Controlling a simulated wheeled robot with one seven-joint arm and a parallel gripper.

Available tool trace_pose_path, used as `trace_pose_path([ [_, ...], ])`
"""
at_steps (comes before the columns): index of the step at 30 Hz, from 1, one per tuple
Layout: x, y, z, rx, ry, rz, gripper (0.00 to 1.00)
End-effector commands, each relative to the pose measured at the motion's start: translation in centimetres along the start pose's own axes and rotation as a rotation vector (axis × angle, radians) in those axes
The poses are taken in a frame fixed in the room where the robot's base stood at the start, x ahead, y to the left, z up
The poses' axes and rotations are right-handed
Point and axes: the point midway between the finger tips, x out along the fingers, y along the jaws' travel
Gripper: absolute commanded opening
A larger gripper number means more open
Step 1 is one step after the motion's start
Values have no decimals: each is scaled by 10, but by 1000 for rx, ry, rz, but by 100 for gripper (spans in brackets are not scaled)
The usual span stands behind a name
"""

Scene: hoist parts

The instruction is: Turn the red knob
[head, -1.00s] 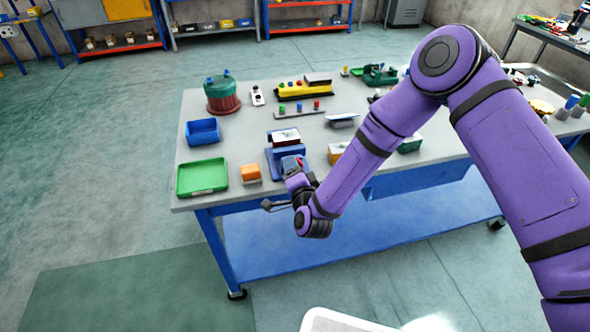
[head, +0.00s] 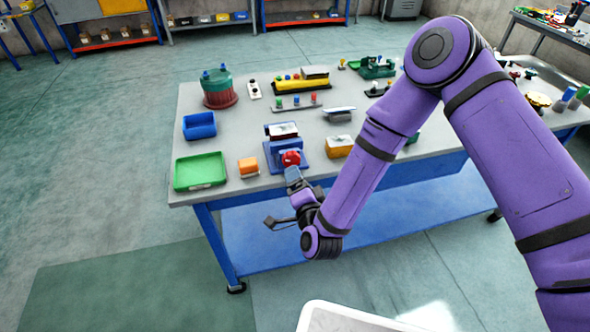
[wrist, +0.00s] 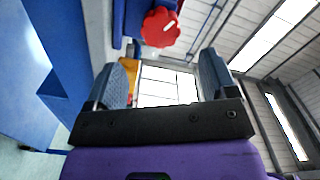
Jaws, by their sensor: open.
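The red knob (head: 291,158) sits on the front of a blue device (head: 272,152) near the table's front edge. It is round with a lobed rim and shows whole in the wrist view (wrist: 161,27), above and a little left of the gap between the fingers. My gripper (head: 293,175) is just in front of the knob in the head view. In the wrist view my gripper (wrist: 167,75) has its two grey fingers spread wide with nothing between them. The fingers are apart from the knob there. The gripper's far finger is partly hidden in the head view.
A green tray (head: 201,185), an orange block (head: 248,166) and a blue bin (head: 199,132) stand left of the device. An orange-and-white box (head: 339,147) stands close on its right.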

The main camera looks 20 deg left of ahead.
Motion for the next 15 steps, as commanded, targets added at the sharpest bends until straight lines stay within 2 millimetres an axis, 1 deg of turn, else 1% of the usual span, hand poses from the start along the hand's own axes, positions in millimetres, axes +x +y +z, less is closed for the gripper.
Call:
trace_pose_path([
  [1, -9, 0, 0, 0, -3, 2, 79],
  [3, -18, 0, 0, 0, -2, 1, 79],
  [6, -28, 0, 0, 0, -1, 1, 79],
  [10, -34, 0, 0, 1, 0, 0, 79],
  [15, -36, 0, 0, 1, 0, 0, 79],
])
